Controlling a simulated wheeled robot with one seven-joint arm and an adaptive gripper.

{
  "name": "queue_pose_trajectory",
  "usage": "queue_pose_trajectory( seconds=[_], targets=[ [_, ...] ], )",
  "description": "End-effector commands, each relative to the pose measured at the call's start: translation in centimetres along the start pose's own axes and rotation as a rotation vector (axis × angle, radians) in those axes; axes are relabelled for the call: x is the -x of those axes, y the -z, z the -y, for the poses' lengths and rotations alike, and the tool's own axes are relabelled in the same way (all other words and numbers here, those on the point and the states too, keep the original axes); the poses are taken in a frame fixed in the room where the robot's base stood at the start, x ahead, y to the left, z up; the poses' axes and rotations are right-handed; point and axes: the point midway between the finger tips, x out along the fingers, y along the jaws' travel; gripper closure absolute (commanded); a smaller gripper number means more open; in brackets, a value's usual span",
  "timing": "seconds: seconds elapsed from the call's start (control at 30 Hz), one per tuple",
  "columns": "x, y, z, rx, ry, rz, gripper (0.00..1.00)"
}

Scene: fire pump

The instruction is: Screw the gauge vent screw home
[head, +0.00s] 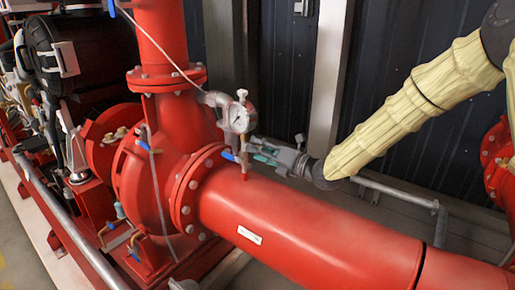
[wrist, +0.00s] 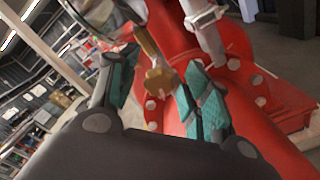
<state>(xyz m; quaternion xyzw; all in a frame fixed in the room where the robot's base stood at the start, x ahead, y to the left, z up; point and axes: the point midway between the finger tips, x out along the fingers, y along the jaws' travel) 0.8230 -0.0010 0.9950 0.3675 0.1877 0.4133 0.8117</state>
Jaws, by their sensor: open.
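The round white-faced pressure gauge (head: 239,118) stands on a thin stem above the red pipe. A small light knob on its top rim (head: 242,94) looks like the vent screw, too small to see how far in it sits. My gripper (head: 257,151) is open, with teal finger pads, just right of the stem and below the gauge. In the wrist view, my open gripper (wrist: 163,90) has a brass fitting (wrist: 158,78) showing between its fingers; I cannot tell whether they touch it. The vent screw cannot be made out in the wrist view.
The large red pipe (head: 310,232) runs below my gripper, joined by a bolted flange (head: 188,194) to the red pump. A blue valve handle (head: 228,155) sits left of the stem. A thin grey hose (head: 160,47) runs down toward the gauge. A dark wall stands behind.

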Motion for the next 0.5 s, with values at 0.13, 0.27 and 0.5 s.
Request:
queue_pose_trajectory(
  seconds=[0.13, 0.27, 0.5],
  targets=[
    [-0.8, 0.0, -0.04, 0.0, -0.001, 0.0, 0.52],
    [-0.96, -0.01, -0.03, 0.0, -0.001, 0.001, 0.52],
    [-0.94, 0.0, -0.03, 0.0, -0.001, 0.0, 0.63]
  ],
)
